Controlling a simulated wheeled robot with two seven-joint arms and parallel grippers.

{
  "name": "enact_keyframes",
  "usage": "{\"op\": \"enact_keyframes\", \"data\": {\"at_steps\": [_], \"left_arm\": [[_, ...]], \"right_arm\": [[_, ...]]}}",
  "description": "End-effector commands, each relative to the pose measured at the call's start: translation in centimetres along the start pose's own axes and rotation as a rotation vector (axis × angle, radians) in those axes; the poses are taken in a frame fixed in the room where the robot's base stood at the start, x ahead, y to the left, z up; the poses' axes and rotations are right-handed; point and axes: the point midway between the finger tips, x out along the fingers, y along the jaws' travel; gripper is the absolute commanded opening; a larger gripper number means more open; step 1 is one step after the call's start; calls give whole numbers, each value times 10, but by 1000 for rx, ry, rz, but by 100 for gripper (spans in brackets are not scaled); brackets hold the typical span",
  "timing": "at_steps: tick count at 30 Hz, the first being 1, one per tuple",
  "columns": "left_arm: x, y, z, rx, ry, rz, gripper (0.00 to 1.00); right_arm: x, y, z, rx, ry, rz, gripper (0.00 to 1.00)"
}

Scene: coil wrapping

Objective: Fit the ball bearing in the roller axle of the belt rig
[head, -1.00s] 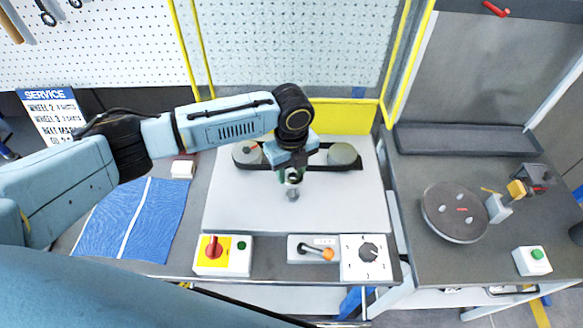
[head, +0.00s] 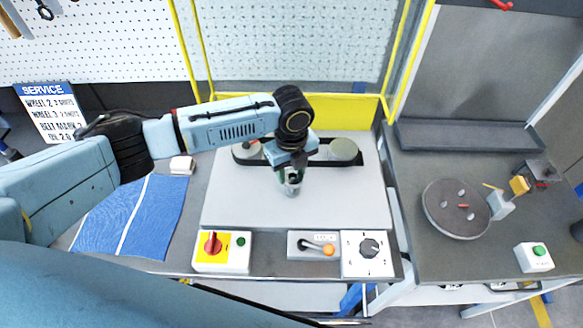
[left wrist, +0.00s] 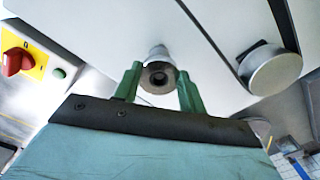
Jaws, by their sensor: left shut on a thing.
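The ball bearing (left wrist: 158,78), a grey ring with a dark bore, is between the green fingers of my left gripper (left wrist: 160,88), which is shut on it. The silver roller axle (left wrist: 158,52) shows right behind the ring. In the head view my left gripper (head: 291,177) is over the axle (head: 292,190) on the white panel of the belt rig (head: 245,205). The bearing is lined up with or very near the axle end. I cannot tell whether it touches or sits in it. My right gripper is not in view.
A black belt with two round pulleys (head: 343,149) lies behind the gripper. A red-yellow switch box (head: 221,252), a lever box (head: 313,245) and a dial box (head: 370,256) line the front. A blue cloth (head: 130,215) lies left. A round dark plate (head: 457,210) stands right.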

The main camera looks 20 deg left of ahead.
Motion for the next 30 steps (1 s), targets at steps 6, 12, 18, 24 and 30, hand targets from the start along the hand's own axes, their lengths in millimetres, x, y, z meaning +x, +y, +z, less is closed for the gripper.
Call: {"op": "enact_keyframes", "data": {"at_steps": [6, 12, 18, 24, 30], "left_arm": [[6, 0, 0, 0, 0, 0, 16], [11, 0, 0, 1, 0, 0, 16], [16, 0, 0, 1, 0, 0, 16], [21, 0, 0, 1, 1, 0, 16], [26, 0, 0, 1, 1, 0, 16]], "right_arm": [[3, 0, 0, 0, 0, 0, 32], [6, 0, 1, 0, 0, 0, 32], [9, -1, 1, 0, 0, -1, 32], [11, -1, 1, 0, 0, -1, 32], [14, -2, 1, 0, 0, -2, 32]]}}
